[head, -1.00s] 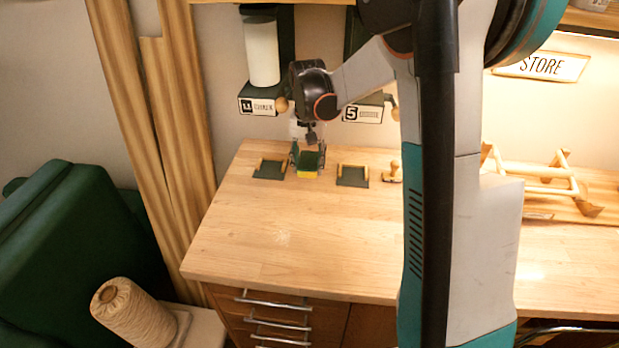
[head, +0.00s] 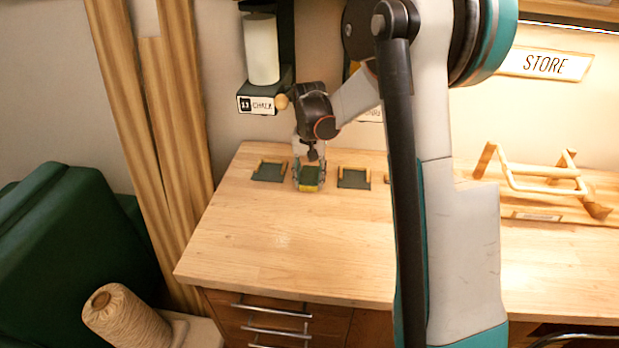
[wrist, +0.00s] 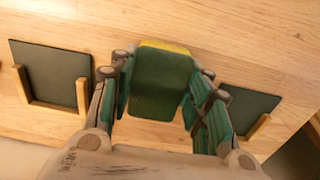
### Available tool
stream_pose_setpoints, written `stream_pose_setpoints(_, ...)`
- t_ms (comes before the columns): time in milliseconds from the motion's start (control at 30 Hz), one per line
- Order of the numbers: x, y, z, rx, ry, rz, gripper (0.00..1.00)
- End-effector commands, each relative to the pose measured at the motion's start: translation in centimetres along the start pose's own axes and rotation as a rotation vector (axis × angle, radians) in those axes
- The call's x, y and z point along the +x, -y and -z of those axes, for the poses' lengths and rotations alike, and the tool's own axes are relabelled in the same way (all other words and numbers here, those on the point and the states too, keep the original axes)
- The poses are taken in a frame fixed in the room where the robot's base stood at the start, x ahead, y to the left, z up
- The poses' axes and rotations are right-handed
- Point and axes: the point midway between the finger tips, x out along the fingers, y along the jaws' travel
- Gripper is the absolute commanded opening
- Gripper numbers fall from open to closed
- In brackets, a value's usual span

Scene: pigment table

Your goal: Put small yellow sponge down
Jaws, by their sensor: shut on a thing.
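The small sponge (head: 311,178) has a dark green face and a yellow edge. In the head view my gripper (head: 309,172) is shut on it at the back left of the wooden table (head: 285,235), between two dark pads. In the wrist view the sponge (wrist: 162,82) sits between the two fingers of my gripper (wrist: 160,98), green face towards the camera and yellow along its far edge. I cannot tell whether its underside touches the table.
A dark pad with wooden edge strips (head: 269,172) lies left of the sponge, and a similar pad (head: 353,178) lies right. A wooden rack (head: 540,178) stands at the right. A white cylinder on a labelled holder (head: 262,50) is behind. The table's front is clear.

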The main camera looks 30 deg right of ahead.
Motion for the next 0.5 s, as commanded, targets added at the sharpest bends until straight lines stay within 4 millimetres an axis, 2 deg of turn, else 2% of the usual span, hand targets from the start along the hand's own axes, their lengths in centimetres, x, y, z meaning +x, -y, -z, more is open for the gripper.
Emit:
stream_pose_setpoints(133,0.36,0.0,0.0,0.0,0.0,0.0,0.18)
stream_pose_setpoints(167,0.32,0.0,0.0,0.0,0.0,0.0,0.49)
stream_pose_setpoints(233,0.27,0.0,0.0,0.0,0.0,0.0,0.64)
stream_pose_setpoints(500,0.25,0.0,-0.01,0.0,0.0,0.0,0.64)
